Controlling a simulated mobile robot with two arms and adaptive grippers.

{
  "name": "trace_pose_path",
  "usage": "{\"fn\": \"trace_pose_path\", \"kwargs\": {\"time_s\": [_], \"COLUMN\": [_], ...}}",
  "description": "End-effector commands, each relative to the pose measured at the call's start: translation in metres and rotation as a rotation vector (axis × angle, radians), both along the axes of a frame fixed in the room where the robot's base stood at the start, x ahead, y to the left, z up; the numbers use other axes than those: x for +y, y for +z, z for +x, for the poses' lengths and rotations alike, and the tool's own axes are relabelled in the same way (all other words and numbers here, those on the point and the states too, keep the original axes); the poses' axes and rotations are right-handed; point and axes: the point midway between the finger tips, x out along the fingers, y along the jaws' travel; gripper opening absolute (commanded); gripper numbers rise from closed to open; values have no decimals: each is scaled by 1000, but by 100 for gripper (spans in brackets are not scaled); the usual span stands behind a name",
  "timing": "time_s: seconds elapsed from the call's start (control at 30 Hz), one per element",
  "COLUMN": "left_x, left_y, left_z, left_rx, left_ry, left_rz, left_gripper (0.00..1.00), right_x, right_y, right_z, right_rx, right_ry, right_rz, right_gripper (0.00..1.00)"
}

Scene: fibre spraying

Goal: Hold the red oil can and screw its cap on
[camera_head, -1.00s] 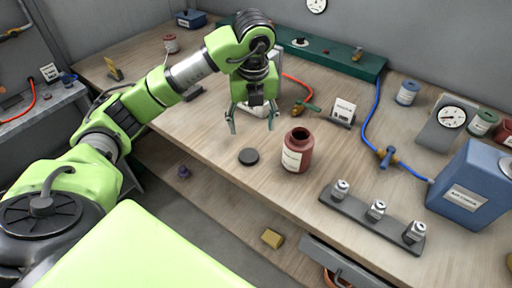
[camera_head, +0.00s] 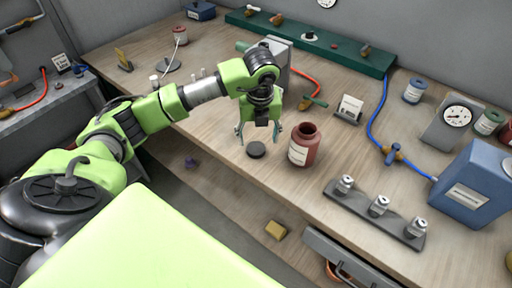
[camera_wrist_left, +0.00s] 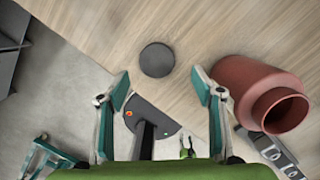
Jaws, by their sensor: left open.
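The red oil can (camera_head: 304,146) stands upright and uncapped on the wooden workbench, its dark mouth facing up and a white label on its front. The dark round cap (camera_head: 255,150) lies flat on the bench just left of the can. My left gripper (camera_head: 259,136) is open and empty, hanging above and close to the cap. In the left wrist view, the cap (camera_wrist_left: 157,60) shows ahead of and between the open fingers (camera_wrist_left: 162,95), with the can (camera_wrist_left: 262,92) close beside the right finger.
A grey rack (camera_head: 374,214) with several small silver-capped bottles lies right of the can. A blue canister (camera_head: 473,186), a gauge (camera_head: 455,118) and a blue hose (camera_head: 371,112) are farther right. A red hose (camera_head: 307,78) runs behind the can. The bench's front edge is close to the cap.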

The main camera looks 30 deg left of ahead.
Motion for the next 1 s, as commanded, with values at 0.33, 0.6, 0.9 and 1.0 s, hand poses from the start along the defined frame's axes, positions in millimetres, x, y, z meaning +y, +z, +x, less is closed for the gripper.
{"fn": "trace_pose_path", "kwargs": {"time_s": [0.33, 0.6, 0.9, 1.0], "left_x": [5, 10, 11, 11], "left_y": [-12, -48, -51, -51], "left_z": [0, 4, 5, 5], "left_rx": [7, 4, 0, 0], "left_ry": [1, 0, -1, -1], "left_rz": [1, 0, 0, 0], "left_gripper": [61, 61, 61, 56], "right_x": [-2, -2, -1, -1], "right_y": [12, 23, 23, 23], "right_z": [-9, -9, -8, -8], "right_rx": [15, 14, 12, 12], "right_ry": [0, 1, 1, 1], "right_rz": [-2, -3, -3, -3], "right_gripper": [40, 40, 40, 40]}}
